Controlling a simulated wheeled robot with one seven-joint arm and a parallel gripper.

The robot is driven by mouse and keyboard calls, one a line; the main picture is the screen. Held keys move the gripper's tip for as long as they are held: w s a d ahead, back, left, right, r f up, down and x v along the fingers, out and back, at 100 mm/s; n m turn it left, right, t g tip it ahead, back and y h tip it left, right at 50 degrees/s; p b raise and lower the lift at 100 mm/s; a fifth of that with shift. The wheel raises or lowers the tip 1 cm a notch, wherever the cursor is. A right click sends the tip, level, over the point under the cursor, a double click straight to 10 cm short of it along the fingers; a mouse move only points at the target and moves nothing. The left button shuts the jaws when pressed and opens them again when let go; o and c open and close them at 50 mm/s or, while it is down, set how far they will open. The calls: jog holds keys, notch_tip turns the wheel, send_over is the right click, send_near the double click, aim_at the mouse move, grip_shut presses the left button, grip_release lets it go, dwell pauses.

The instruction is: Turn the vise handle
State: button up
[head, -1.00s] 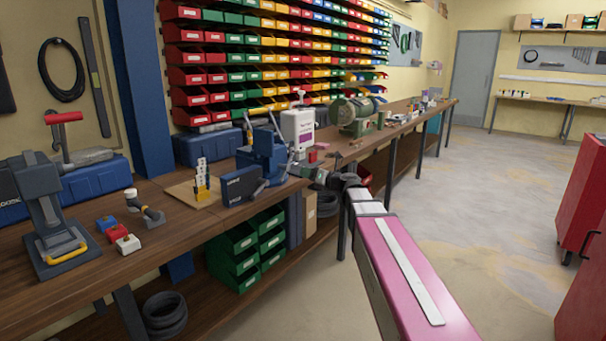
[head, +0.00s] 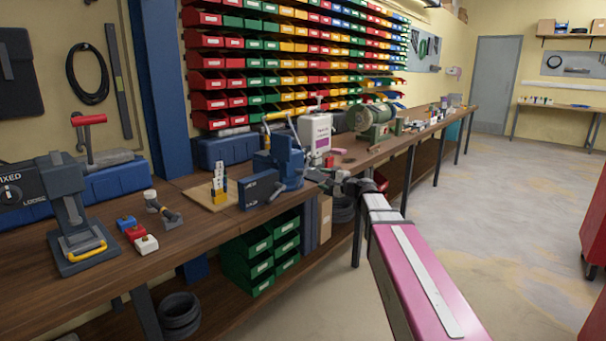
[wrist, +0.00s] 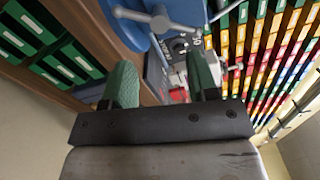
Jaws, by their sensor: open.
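My gripper (head: 327,180) is at the bench's front edge, just right of the vise in the head view. In the wrist view its two green-padded fingers (wrist: 163,82) are apart, with no object held between them. The handle lies beyond the fingertips, and I see no contact with it. In the head view the handle is small and hard to make out.

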aim_at(305, 173)
jog(key=w+a+n, duration=0.2)
jog(key=a+n, duration=0.1)
jog(key=w+a+n, duration=0.2)
jog(key=n, duration=0.2)
jog(key=w+a+n, duration=0.3)
jog(key=shift+a+n, duration=0.3)
jog(key=shift+a, duration=0.05)
dwell(0.3)
jog(key=c, duration=0.9)
